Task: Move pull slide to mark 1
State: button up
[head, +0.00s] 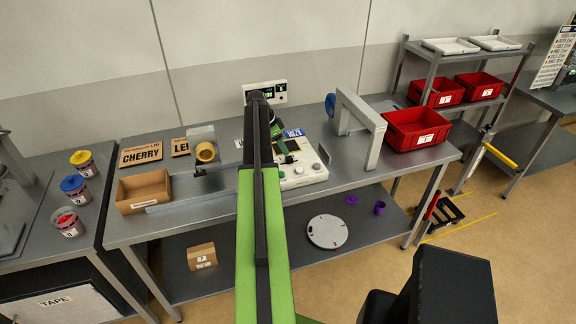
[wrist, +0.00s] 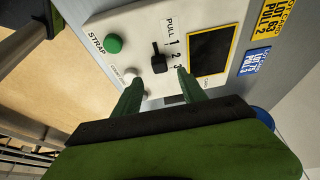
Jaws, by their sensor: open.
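The pull slide (wrist: 159,64) is a black knob on a white panel (wrist: 128,22) in the wrist view, under the word PULL. The knob is at the lower end of its short dark slot, nearest mark 3 (wrist: 178,67) or between marks 2 and 3. Mark 1 (wrist: 173,42) is at the top of the scale. My gripper (wrist: 159,76) is open, its two green fingertips just below the knob, one to each side; contact cannot be told. In the head view my arm partly hides the white machine (head: 306,176) with this panel.
A green STRAP button (wrist: 113,43) and a pale knob (wrist: 130,75) lie left of the slide; a dark screen (wrist: 212,50) lies right. On the bench, a grey arch (head: 366,128) and red bin (head: 415,129) stand right, a cardboard box (head: 143,191) left.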

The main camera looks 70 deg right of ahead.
aim_at(289, 157)
jog(key=b+x, duration=0.4)
jog(key=x, duration=0.2)
jog(key=shift+s+d+f+b, duration=0.1)
jog(key=shift+f+b, duration=0.3)
jog(key=shift+r, duration=0.1)
grip_shut()
dwell(0.8)
